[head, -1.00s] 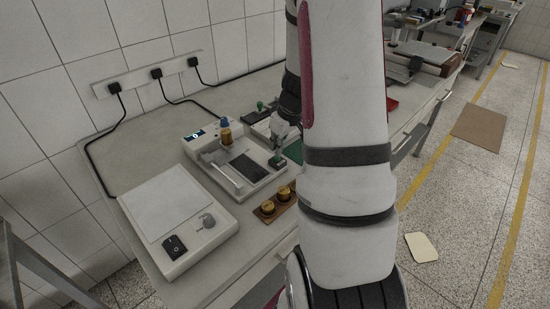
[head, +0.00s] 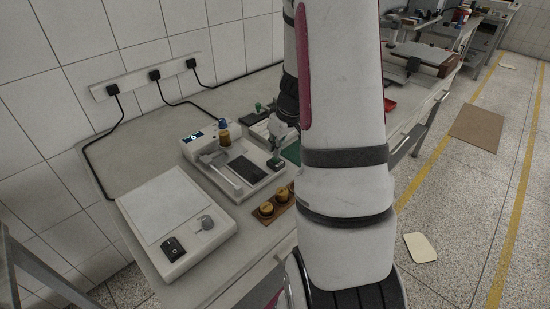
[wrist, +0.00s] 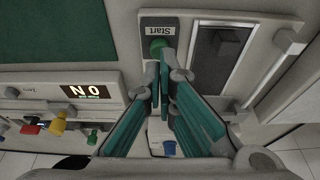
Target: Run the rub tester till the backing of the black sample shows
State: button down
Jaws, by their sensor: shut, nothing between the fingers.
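The rub tester (head: 262,186) is a pale box on the bench with a small lit display (head: 194,137). The black sample (head: 244,168) lies flat in its bed as a dark strip; it also shows in the wrist view (wrist: 212,72). I see no backing through its visible part. A green button (wrist: 158,46) labelled "Start" sits beside the bed. My gripper (wrist: 164,72), with teal finger pads, is shut and empty, its tips close to that button. I cannot tell whether they touch it. In the head view my gripper (head: 277,164) is over the tester's right end.
A weight with a blue top (head: 224,130) stands at the tester's back. Two amber-topped weights (head: 266,209) sit on a brown holder in front. A white device with a black switch (head: 174,248) stands left. Another instrument (wrist: 60,95) has a lit readout.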

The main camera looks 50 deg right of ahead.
jog(key=shift+f+b, duration=1.1)
jog(key=shift+b, duration=0.1)
dwell(1.2)
notch_tip(320, 180, up, 7)
jog(key=s+d+p, duration=0.2)
jog(key=p, duration=0.2)
jog(key=shift+p, duration=0.4)
jog(key=shift+a+r, duration=0.1)
dwell(0.6)
